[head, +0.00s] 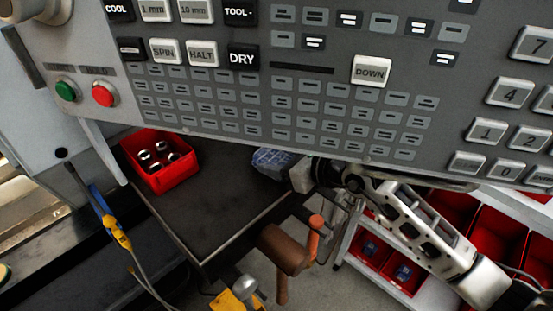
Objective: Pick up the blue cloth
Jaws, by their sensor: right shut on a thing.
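The blue cloth (273,163) is a crumpled, patterned bundle at the right edge of the dark table (215,215), just below the control panel. My right gripper (295,172) comes in from the right and is shut on the near right side of the cloth. The panel hides part of the cloth's upper side, and the fingertips are hard to make out. I cannot tell whether the cloth touches the table. My left gripper is not in view.
A large grey control panel (318,69) with many keys hangs across the top, close above my right gripper. A red bin (178,179) with shiny round parts stands on the table's left. A shelf with red bins (496,242) is at right. The table's middle is clear.

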